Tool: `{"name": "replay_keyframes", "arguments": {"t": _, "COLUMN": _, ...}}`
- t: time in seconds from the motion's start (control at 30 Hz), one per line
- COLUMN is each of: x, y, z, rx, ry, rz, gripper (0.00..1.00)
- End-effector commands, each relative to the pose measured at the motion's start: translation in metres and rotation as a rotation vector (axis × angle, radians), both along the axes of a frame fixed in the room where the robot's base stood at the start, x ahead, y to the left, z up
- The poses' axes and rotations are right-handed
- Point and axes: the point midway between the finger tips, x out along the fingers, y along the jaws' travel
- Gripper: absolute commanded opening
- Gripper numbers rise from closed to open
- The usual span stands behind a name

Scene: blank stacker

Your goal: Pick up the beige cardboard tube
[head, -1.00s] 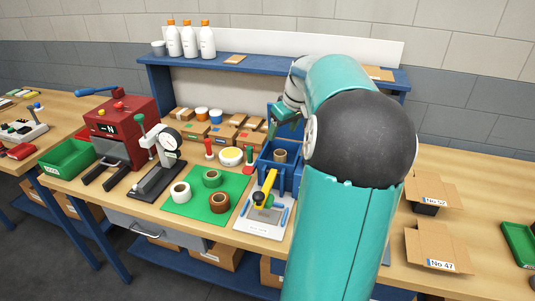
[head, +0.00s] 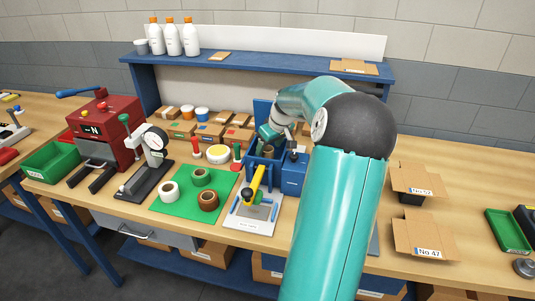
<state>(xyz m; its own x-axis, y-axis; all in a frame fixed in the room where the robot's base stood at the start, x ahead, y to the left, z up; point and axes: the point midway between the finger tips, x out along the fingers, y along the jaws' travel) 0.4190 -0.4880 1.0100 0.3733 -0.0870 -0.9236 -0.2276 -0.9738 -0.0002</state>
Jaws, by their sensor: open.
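The beige cardboard tube (head: 268,153) stands in a blue holder (head: 262,173) at the back of the bench, in the head view. Only a small part of it shows below my gripper. My gripper (head: 268,143) is open and reaches down at the tube's top from above. I cannot tell whether its fingers are around the tube or only over it.
A green mat (head: 180,209) bears a white, a green and a brown roll. A yellow-handled tool (head: 256,185) lies on a white plate in front of the holder. A blue box (head: 293,175) stands right of it. A red-handled tool and a white-yellow roll (head: 218,154) stand to the left.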

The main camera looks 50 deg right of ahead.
Motion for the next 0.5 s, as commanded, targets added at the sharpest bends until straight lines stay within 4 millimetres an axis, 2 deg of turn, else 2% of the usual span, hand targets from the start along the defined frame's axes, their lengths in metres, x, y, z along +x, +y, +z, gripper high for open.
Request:
{"name": "replay_keyframes", "arguments": {"t": 0.03, "x": 0.003, "y": 0.001, "z": -0.009, "rx": 0.003, "ry": 0.001, "rz": 0.003, "gripper": 0.66}}
{"name": "replay_keyframes", "arguments": {"t": 0.13, "x": 0.009, "y": -0.001, "z": -0.021, "rx": 0.003, "ry": 0.0, "rz": 0.002, "gripper": 0.66}}
{"name": "replay_keyframes", "arguments": {"t": 0.37, "x": 0.01, "y": -0.002, "z": -0.023, "rx": 0.0, "ry": 0.0, "rz": 0.001, "gripper": 0.66}}
{"name": "replay_keyframes", "arguments": {"t": 0.4, "x": 0.01, "y": -0.002, "z": -0.023, "rx": 0.0, "ry": 0.0, "rz": 0.001, "gripper": 0.64}}
{"name": "replay_keyframes", "arguments": {"t": 0.5, "x": 0.01, "y": -0.002, "z": -0.023, "rx": 0.0, "ry": 0.001, "rz": 0.001, "gripper": 0.44}}
